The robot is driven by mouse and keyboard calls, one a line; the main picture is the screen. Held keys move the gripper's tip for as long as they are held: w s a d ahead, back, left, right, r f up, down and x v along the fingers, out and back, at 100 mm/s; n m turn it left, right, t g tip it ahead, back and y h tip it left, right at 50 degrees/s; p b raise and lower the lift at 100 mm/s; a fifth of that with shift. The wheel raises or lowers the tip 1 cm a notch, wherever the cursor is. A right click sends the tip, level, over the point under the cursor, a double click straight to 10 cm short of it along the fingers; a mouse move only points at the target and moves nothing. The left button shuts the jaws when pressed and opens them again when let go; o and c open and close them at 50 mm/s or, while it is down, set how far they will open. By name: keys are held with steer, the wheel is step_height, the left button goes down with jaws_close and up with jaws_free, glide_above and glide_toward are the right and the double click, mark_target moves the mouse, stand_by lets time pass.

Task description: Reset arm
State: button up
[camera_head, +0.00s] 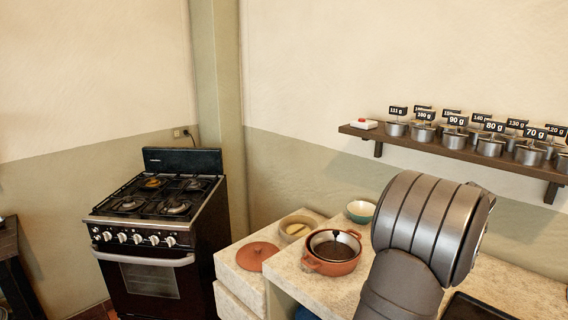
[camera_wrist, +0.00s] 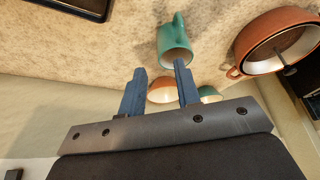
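My gripper (camera_wrist: 160,67) shows in the wrist view with its two blue fingers apart and nothing visible held between them. A teal mug (camera_wrist: 175,45) stands on the counter beyond the fingertips. An orange bowl (camera_wrist: 161,92) shows behind the gap between the fingers. In the head view my grey arm is in front of the counter at the lower right, and the gripper itself is hidden or out of view.
A wall shelf (camera_head: 397,142) holds several metal pots with gram labels and a small white box with a red top (camera_head: 364,124). The counter (camera_head: 312,288) bears an orange pot (camera_head: 333,267), a terracotta lid (camera_head: 257,256) and bowls. A stove (camera_head: 150,235) stands left.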

steer(key=w+a+r+n+g+y, duration=0.2)
steer(key=w+a+n+g+y, duration=0.1)
steer(key=w+a+n, duration=1.1)
steer(key=w+n+y, duration=0.1)
steer(key=w+n, duration=0.2)
steer(key=shift+w+a+g, duration=0.15)
steer(key=shift+w+g, duration=0.1)
steer(key=shift+g, duration=0.05)
